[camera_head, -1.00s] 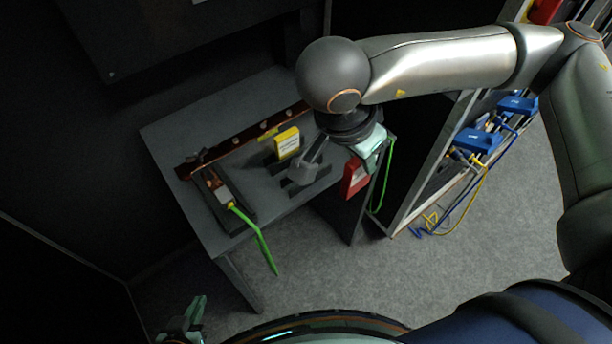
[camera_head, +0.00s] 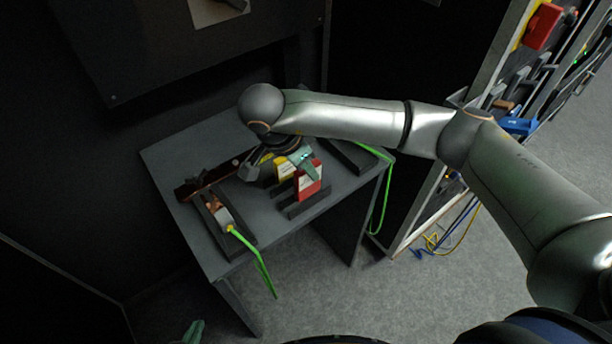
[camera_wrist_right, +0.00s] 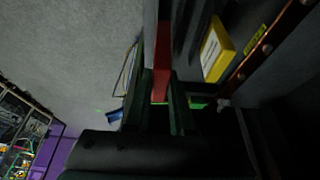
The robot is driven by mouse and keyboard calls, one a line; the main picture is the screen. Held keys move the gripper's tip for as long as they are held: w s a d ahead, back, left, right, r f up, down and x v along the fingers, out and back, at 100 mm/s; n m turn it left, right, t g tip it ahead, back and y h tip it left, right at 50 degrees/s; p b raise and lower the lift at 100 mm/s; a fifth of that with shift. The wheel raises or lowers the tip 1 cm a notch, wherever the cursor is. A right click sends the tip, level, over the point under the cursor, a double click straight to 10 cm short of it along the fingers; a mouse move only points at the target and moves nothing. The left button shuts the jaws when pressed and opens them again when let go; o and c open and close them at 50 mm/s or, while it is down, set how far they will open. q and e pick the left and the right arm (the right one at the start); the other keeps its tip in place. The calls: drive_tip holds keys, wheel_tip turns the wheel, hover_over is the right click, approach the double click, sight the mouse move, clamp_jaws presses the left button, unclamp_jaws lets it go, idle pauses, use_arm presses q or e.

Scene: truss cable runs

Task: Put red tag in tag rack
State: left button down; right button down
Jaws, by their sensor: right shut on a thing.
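The red tag (camera_head: 309,181) is held upright by my right gripper (camera_head: 306,162), over the dark tag rack (camera_head: 293,212) on the grey table. In the head view the tag's lower edge meets the rack; I cannot tell whether it is seated in a slot or just above. In the right wrist view the red tag (camera_wrist_right: 162,55) is edge-on between the two fingers (camera_wrist_right: 160,103). A yellow tag (camera_head: 284,169) stands just behind the red one, and also shows in the wrist view (camera_wrist_right: 219,52). Only the tip of my left gripper (camera_head: 194,332) shows at the bottom edge.
A dark tray (camera_head: 214,222) with a green cable (camera_head: 262,270) lies at the table's left front. A copper bar (camera_head: 207,182) runs along the back. Another green cable (camera_head: 383,190) hangs off the right end. A rack frame with blue connectors (camera_head: 519,126) stands right.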

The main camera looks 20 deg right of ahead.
sight(306, 180)
drive_tip(key=shift+w+a+f, duration=0.1)
drive_tip(key=shift+w+f, duration=0.1)
drive_tip(key=shift+f, duration=0.15)
wheel_tip(306, 180, down, 3)
drive_tip(key=shift+r+p, duration=0.1)
drive_tip(key=shift+p, duration=0.3)
drive_tip(key=shift+f, duration=0.3)
drive_tip(key=c, duration=1.2)
unclamp_jaws()
drive_tip(key=shift+f, duration=0.1)
drive_tip(key=shift+c, duration=0.2)
drive_tip(key=o, duration=0.5)
